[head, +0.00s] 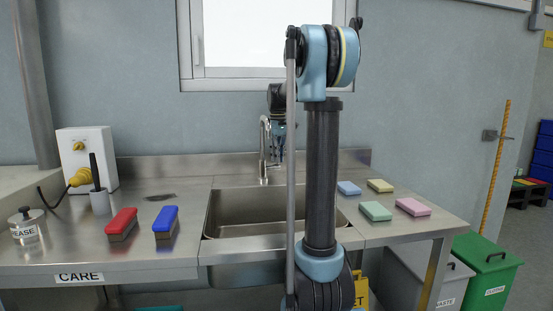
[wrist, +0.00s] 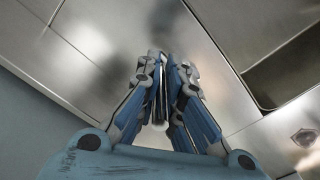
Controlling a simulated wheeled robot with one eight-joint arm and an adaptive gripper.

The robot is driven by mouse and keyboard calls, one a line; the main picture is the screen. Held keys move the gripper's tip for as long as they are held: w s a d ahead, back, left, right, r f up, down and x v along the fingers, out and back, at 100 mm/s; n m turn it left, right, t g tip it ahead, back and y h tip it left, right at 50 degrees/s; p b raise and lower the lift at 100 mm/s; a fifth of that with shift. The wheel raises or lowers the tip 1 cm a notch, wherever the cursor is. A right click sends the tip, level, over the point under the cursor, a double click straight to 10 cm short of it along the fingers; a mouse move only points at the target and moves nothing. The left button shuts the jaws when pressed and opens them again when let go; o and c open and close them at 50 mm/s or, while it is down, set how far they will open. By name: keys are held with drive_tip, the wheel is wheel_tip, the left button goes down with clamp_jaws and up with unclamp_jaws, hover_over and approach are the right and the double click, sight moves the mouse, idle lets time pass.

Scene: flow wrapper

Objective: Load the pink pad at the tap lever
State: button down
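The pink pad (head: 413,207) lies flat on the steel counter at the right of the sink, well apart from my gripper. The tap (head: 264,150) stands at the back edge of the sink; I cannot make out its lever clearly. My gripper (head: 281,157) points down just right of the tap, partly hidden behind my arm. In the wrist view, my gripper (wrist: 170,62) has its two blue fingers close together. A narrow dark and metallic shape shows between them, and I cannot tell whether they touch it. No pad shows there.
Blue (head: 349,188), yellow (head: 380,185) and green (head: 375,211) pads lie near the pink one. The sink (head: 225,210) is open in the middle. A red brush (head: 122,222) and a blue brush (head: 165,220) lie at the left. Bins stand below at the right.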

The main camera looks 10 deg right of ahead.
idle(0.3)
drive_tip(key=shift+s+t, duration=0.55)
drive_tip(key=shift+t, duration=0.75)
drive_tip(key=c, duration=1.7)
unclamp_jaws()
drive_tip(key=shift+r, duration=0.1)
drive_tip(key=v, duration=1.1)
drive_tip(key=shift+r, duration=0.3)
